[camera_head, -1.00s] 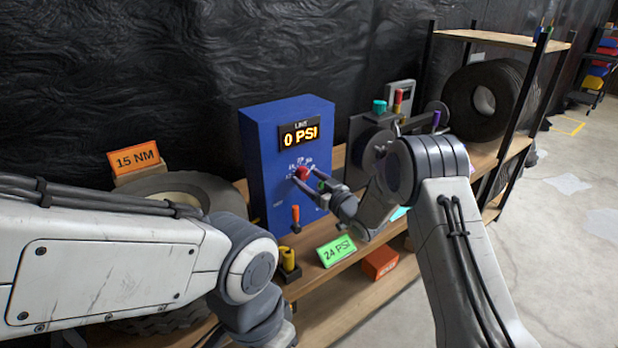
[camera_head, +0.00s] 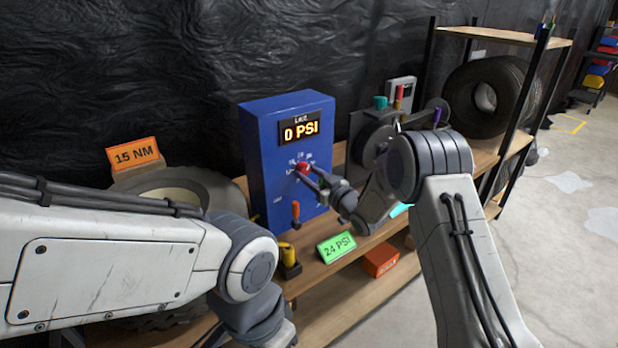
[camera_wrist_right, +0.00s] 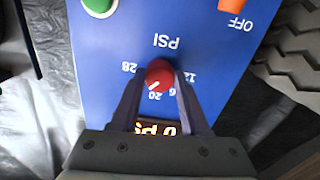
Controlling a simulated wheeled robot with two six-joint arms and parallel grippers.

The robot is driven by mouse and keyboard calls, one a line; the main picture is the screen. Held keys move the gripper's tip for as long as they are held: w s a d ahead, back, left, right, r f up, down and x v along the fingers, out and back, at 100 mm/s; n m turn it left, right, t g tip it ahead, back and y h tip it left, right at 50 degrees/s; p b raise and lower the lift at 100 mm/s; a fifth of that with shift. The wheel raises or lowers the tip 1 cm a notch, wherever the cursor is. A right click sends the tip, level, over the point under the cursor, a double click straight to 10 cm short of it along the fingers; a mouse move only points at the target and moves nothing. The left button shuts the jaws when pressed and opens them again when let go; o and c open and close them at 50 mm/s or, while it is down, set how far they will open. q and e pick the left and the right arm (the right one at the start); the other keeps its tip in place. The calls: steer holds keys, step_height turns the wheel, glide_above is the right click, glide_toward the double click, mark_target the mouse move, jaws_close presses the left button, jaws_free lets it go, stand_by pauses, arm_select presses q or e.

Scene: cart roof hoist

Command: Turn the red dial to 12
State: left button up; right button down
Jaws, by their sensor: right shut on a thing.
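The red dial (camera_head: 303,168) is on the front face of a blue box (camera_head: 263,165), below a display that reads 0 PSI (camera_head: 300,130). My right gripper (camera_head: 308,174) is shut on the dial. In the right wrist view the dial (camera_wrist_right: 159,74) sits between both fingers (camera_wrist_right: 160,80), with printed numbers around it such as 28, 20 and 12. The dial's white mark points toward the 20 side, between the fingers. My left arm (camera_head: 120,265) comes in from the left; its gripper is out of the picture.
An orange-handled lever (camera_head: 295,212) marked OFF is low on the box. A green 24 PSI sign (camera_head: 336,247), a yellow item (camera_head: 288,256) and a red box (camera_head: 381,261) are near the shelf's front. A tire (camera_head: 185,188) lies left of the blue box.

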steer(key=n+b, duration=0.3)
steer(key=b, duration=0.1)
steer(key=n+b, duration=0.4)
steer(key=b, duration=0.1)
steer(key=n+b, duration=0.3)
steer(key=b, duration=0.1)
steer(key=shift+d+f+n, duration=0.1)
steer(key=shift+f+n, duration=0.15)
steer(key=shift+n, duration=0.05)
steer(key=n+b, duration=1)
steer(key=b, duration=0.3)
steer(key=shift+r+n, duration=0.1)
steer(key=shift+n, duration=0.3)
steer(key=shift+r+n+b, duration=0.15)
steer(key=shift+n+b, duration=1.7)
steer(key=shift+n, duration=0.35)
steer(key=shift+c, duration=2)
jaws_free()
steer(key=shift+r, duration=0.1)
steer(key=v, duration=1)
steer(key=shift+s+d, duration=0.15)
